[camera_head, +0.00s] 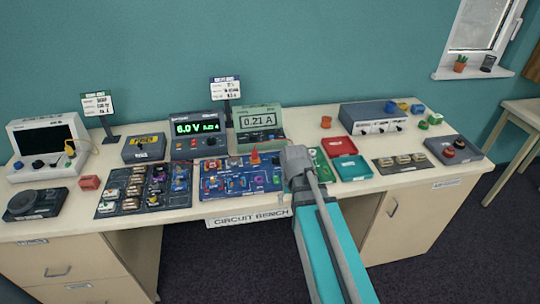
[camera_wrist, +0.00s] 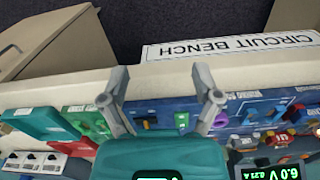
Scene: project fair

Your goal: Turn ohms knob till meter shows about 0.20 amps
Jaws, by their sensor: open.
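The meter (camera_head: 259,126) on the bench reads 0.21 A in the head view. A purple knob (camera_head: 259,180) sits at the right end of the blue circuit board (camera_head: 222,189); no ohms label is legible, so I cannot tell whether this is the ohms knob. My gripper (camera_wrist: 162,72) is open over the front of the bench, with nothing seen between its fingers. The purple knob (camera_wrist: 220,120) shows beside the right finger.
The power supply (camera_head: 197,129) shows 6.0 V. Left of the blue board is a dark tray (camera_head: 117,202) of parts. To the right are a red tray (camera_head: 339,147), a teal tray (camera_head: 352,168) and a grey box (camera_head: 373,114). A "CIRCUIT BENCH" sign (camera_head: 248,217) hangs at the front edge.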

